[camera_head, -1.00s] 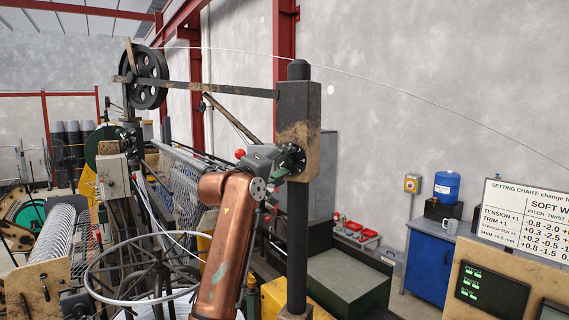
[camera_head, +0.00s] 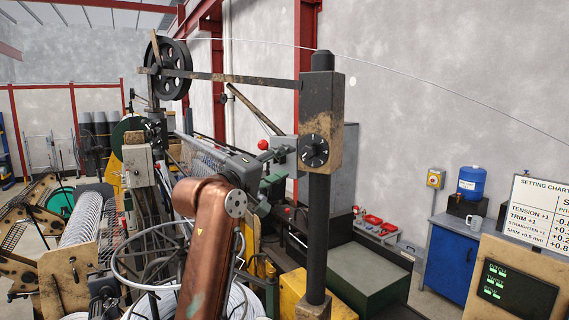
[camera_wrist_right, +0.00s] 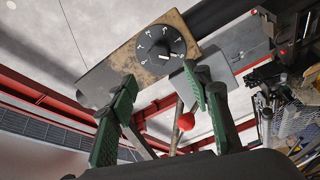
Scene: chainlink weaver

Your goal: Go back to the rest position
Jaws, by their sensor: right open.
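My right arm, copper coloured, rises from the bottom middle of the head view. Its right gripper (camera_head: 270,194) is open and empty, below and left of a black dial (camera_head: 314,150) on a worn tan and grey box on a dark post. In the right wrist view the green finger pads of the right gripper (camera_wrist_right: 163,88) stand well apart with nothing between them. The dial (camera_wrist_right: 161,50) shows beyond the fingertips, apart from them, with white marks on its face. My left gripper is in neither view.
The dark post (camera_head: 318,240) stands close to the right of my right arm. A wire ring (camera_head: 118,262) and coils are at lower left. A red ball knob (camera_head: 263,145) sits behind the gripper. A blue cabinet (camera_head: 447,268) and control panel (camera_head: 515,290) stand at right.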

